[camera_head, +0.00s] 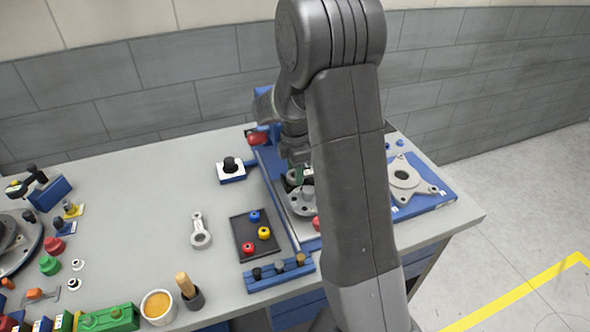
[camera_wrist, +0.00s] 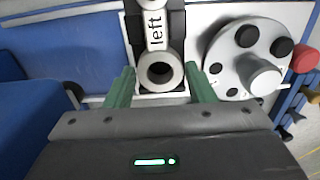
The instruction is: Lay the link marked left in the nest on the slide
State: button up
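The link marked left (camera_wrist: 155,30) is a light grey bar with a ring end. In the wrist view it lies in a black nest (camera_wrist: 177,22) on the pale slide plate (camera_wrist: 199,14), its ring end toward me. My gripper (camera_wrist: 160,71) is open. Its green fingers stand on either side of the ring with a gap on both sides. Whether the link is fully seated cannot be told. In the head view my arm hides most of the nest, and only a green bit of my gripper (camera_head: 299,173) shows.
A grey round flange (camera_wrist: 250,65) with black knobs stands right of the link. A second link (camera_head: 200,236) lies on the table (camera_head: 140,190) beside a dark tray (camera_head: 241,217) with coloured rings. A blue rack (camera_head: 279,277) stands in front; a blue plate (camera_head: 430,205) is right.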

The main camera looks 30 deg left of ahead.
jog(key=shift+r+p, duration=0.85)
jog(key=shift+r, duration=0.6)
jog(key=o, duration=0.6)
jog(key=shift+c, duration=0.2)
notch_tip(320, 180, up, 4)
jog(key=p, duration=0.3)
jog(key=shift+r, duration=0.2)
jog(key=shift+f, duration=0.1)
